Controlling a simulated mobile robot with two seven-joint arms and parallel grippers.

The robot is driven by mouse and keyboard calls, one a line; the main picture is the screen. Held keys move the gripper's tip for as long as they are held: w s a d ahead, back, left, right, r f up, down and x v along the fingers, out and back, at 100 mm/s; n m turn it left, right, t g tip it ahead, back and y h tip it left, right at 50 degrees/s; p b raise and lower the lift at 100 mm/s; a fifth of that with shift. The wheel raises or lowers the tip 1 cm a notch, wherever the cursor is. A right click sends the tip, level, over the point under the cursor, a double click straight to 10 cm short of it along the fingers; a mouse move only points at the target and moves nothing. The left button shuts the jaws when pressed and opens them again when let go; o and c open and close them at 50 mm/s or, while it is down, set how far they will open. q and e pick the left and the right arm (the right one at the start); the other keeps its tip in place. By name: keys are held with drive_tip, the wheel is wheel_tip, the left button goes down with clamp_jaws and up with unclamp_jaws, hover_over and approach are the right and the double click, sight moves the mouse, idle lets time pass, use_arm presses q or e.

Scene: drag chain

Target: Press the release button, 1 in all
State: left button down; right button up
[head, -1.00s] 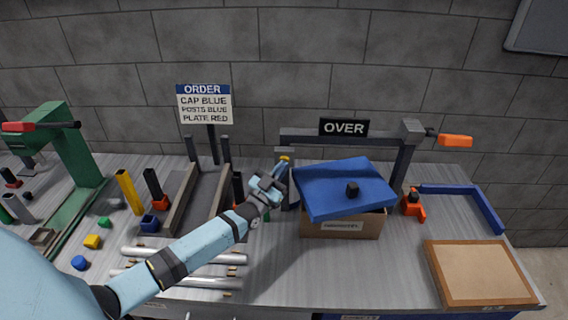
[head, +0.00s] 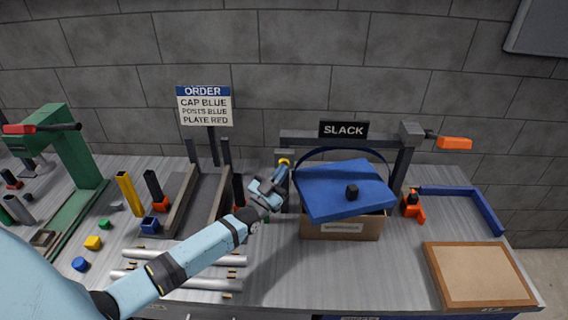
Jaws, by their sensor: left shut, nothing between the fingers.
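A small yellow button (head: 284,162) shows at the left post of the dark frame (head: 300,139). My left gripper (head: 281,173) is shut and empty, with its fingertips right at the button; I cannot tell whether they touch it. The sign (head: 343,129) on the frame reads SLACK. Under the frame, a tilted blue lid (head: 335,180) with a black knob sits on a cardboard box (head: 322,228). A dark strap (head: 345,150) arches loosely above the lid. My right gripper is not in view.
An orange-handled lever (head: 454,143) sticks out at the frame's right. An orange clamp (head: 412,205), a blue bracket (head: 495,215) and a brown board (head: 478,273) lie right.

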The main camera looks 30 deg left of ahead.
use_arm(q)
drive_tip(key=shift+s+d, duration=0.1)
drive_tip(key=shift+s, duration=0.15)
drive_tip(key=shift+s+d+p, duration=0.45)
drive_tip(key=shift+s, duration=0.25)
drive_tip(key=shift+s+d+p, duration=0.4)
drive_tip(key=shift+s+d, duration=0.05)
drive_tip(key=shift+s, duration=0.3)
drive_tip(key=shift+s+d+p, duration=0.45)
drive_tip(key=shift+s, duration=0.25)
drive_tip(key=s+d+f+g, duration=0.6)
drive_tip(key=s+d+f, duration=0.2)
drive_tip(key=s, duration=0.4)
drive_tip(key=s+d+f+g, duration=0.6)
drive_tip(key=s+d+f, duration=0.2)
drive_tip(key=s, duration=0.5)
drive_tip(key=shift+f+n+h, duration=0.4)
